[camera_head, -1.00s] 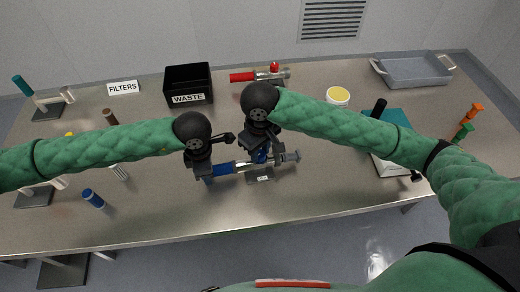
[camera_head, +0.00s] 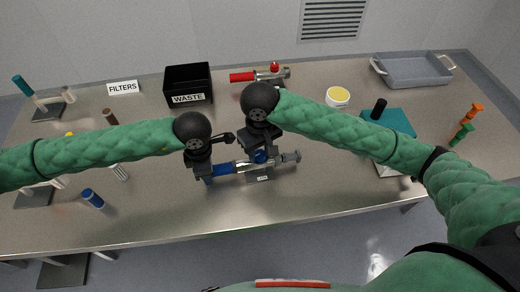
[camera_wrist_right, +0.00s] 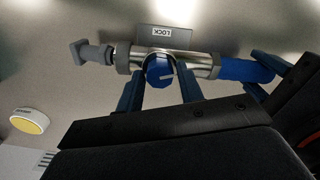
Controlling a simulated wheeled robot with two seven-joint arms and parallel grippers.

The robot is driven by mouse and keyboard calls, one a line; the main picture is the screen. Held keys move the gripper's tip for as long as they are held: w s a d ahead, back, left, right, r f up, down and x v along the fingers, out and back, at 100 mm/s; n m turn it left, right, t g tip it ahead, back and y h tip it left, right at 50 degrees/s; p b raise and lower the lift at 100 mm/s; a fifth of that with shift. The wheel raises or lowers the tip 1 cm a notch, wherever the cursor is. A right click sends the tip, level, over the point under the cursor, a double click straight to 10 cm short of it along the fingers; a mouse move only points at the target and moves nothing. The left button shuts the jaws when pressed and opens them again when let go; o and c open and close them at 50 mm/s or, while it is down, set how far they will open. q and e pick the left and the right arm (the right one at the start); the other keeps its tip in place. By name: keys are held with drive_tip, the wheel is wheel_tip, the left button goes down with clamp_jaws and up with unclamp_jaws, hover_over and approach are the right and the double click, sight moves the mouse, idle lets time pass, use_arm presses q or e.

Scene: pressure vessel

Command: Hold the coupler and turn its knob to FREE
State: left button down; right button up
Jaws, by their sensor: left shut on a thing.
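The coupler (camera_head: 239,167) is a silver tube with a blue handle at its left end and a grey fitting at its right end, near the table's front middle. My left gripper (camera_head: 207,174) is shut on the blue handle; the handle also shows in the right wrist view (camera_wrist_right: 245,70). The round blue knob (camera_head: 260,157) sits on the tube, and a pale mark shows on it in the right wrist view (camera_wrist_right: 159,73). My right gripper (camera_wrist_right: 160,92) is open, with one blue finger on each side of the knob and gaps showing between. A small plate reading LOCK (camera_wrist_right: 163,33) lies beside the tube.
A black WASTE bin (camera_head: 188,84), a red-handled coupler (camera_head: 258,76) and a yellow-topped round tub (camera_head: 338,97) stand further back. A grey tray (camera_head: 412,70) is at the back right. A blue-capped cylinder (camera_head: 92,198) is at the front left.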

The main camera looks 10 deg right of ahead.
sight(260, 153)
drive_tip(key=shift+o, duration=1.2)
wheel_tip(260, 153, up, 12)
drive_tip(key=shift+w+r, duration=0.1)
